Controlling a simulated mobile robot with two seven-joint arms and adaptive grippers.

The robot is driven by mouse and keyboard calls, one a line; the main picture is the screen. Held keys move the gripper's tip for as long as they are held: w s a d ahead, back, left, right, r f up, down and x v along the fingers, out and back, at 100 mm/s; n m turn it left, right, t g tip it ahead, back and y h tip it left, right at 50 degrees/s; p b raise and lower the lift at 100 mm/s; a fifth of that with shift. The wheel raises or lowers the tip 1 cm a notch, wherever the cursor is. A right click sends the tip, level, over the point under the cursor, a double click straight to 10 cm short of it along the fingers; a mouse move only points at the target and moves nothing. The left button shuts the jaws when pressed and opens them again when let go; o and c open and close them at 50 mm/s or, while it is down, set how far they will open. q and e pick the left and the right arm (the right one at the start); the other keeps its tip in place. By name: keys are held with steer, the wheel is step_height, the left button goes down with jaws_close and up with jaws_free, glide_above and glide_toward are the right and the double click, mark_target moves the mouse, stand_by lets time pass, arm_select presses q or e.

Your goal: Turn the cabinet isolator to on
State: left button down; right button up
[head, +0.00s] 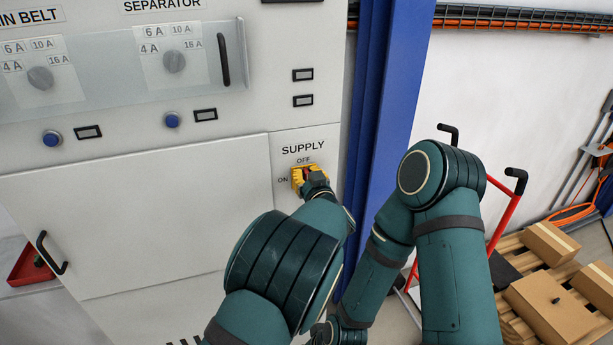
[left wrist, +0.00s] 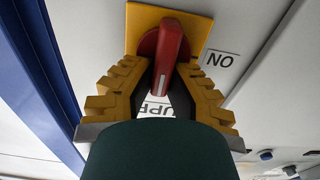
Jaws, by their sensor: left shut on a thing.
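The cabinet isolator is a red handle on a yellow plate (head: 296,179) below the SUPPLY label, with OFF printed above it and ON to its left. My left gripper (head: 308,175) is at the isolator and hides most of the handle in the head view. In the left wrist view, which looks upside down, the red handle (left wrist: 168,55) stands between the yellow fingers, and my left gripper (left wrist: 160,85) is shut on it. The handle runs roughly upright, in line with the OFF side, not toward ON. My right gripper is not in view.
The grey cabinet door (head: 150,210) with a black handle is closed at left. A blue post (head: 385,110) stands right of the isolator. My right arm is bent in front of it. A red hand truck (head: 507,215) and a pallet with boxes (head: 555,305) are at right.

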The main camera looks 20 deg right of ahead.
arm_select(q)
steer(key=shift+a+f+n+b, duration=0.25)
steer(key=shift+a+n+b, duration=0.1)
steer(key=shift+n+b, duration=2.5)
steer(key=shift+a+f+n+b, duration=0.3)
steer(key=shift+n+b, duration=2.35)
steer(key=shift+n, duration=0.35)
steer(key=shift+a+f+n+b, duration=0.25)
steer(key=shift+a+n+b, duration=0.1)
steer(key=shift+n+b, duration=2.5)
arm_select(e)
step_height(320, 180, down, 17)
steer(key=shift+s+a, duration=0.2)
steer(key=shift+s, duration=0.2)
arm_select(q)
steer(key=c, duration=1)
jaws_free()
steer(key=shift+w, duration=0.1)
steer(key=shift+o, duration=0.2)
steer(key=shift+f, duration=0.1)
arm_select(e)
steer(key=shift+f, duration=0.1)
